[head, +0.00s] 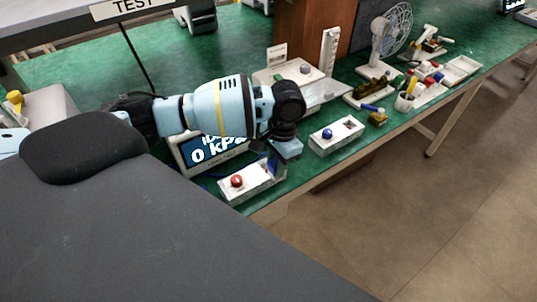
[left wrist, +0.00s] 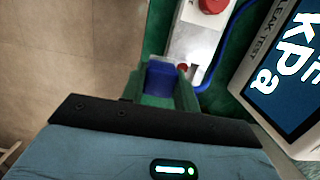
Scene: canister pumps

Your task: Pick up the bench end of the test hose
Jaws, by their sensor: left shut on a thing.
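My left gripper (head: 272,165) reaches down at the bench's front edge, over the far end of the white box with a red button (head: 232,190). In the left wrist view, my left gripper (left wrist: 162,90) is shut on a blue block-like piece, which I take for the bench end of the test hose (left wrist: 160,78). The blue hose (left wrist: 228,45) curves beside the white box (left wrist: 192,42). The joint between hose and blue piece is hidden. A small red spot shows beside the piece. My right gripper is in neither view.
The leak test display (head: 208,150) stands close behind my left gripper; it also shows in the left wrist view (left wrist: 285,85). A white box with a blue button (head: 336,137) is to the right. A fan (head: 390,30) and small parts stand farther along the green bench.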

